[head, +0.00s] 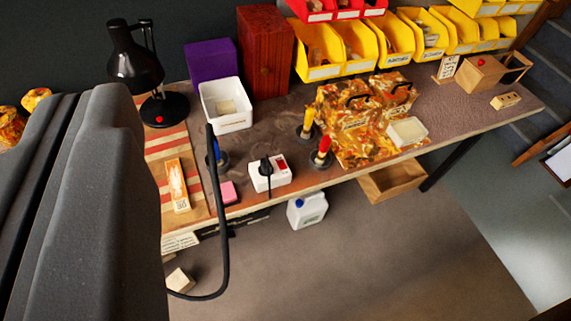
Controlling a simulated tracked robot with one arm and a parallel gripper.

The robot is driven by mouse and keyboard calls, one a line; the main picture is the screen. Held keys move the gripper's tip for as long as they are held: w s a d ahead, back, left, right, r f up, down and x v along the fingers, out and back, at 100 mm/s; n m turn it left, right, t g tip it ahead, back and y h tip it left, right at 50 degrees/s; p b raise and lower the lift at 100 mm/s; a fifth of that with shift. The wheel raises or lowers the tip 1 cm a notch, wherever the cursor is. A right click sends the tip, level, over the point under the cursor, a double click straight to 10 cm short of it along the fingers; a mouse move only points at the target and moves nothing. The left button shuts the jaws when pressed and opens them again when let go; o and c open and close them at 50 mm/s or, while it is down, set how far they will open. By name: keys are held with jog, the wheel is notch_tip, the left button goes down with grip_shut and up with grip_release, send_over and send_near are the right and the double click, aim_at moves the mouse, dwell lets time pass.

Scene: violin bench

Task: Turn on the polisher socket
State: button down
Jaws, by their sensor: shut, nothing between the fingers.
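A white socket box (270,174) sits near the front edge of the bench, in the middle of the head view. I cannot tell the switch position or read any label. My gripper (98,100) fills the left side of the view as a large dark grey shape, close to the camera. It is shut and empty, and apart from the socket box, which lies to its right.
A black cable (219,240) loops down past the bench's front edge. Blue, yellow and red-handled tools (321,153) stand around the box. A pink block (228,192), white bin (227,106), black lamp (134,62) and patterned cloth (350,120) lie nearby. A jug (307,211) is below.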

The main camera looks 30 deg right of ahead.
jog(key=w+d+f+g+b, duration=0.2)
jog(key=w+d+f, duration=0.2)
jog(key=w+f, duration=0.65)
jog(key=w+d+f+g+b, duration=0.2)
jog(key=w+d+f+b, duration=0.15)
jog(key=w+f, duration=0.7)
jog(key=w+d+f+g+b, duration=0.1)
jog(key=w+d+f, duration=0.1)
jog(key=d+f, duration=0.3)
jog(key=w+d+f+g+b, duration=0.1)
jog(key=w+d+f, duration=0.2)
jog(key=f, duration=0.9)
jog(key=w+d+f+g, duration=0.1)
jog(key=w+d+f, duration=0.1)
jog(key=d+f, duration=0.5)
notch_tip(320, 180, down, 2)
jog(key=shift+w+d+f+g+b, duration=0.1)
jog(key=shift+w+d+g+b, duration=0.1)
jog(key=shift+w+g+b, duration=0.15)
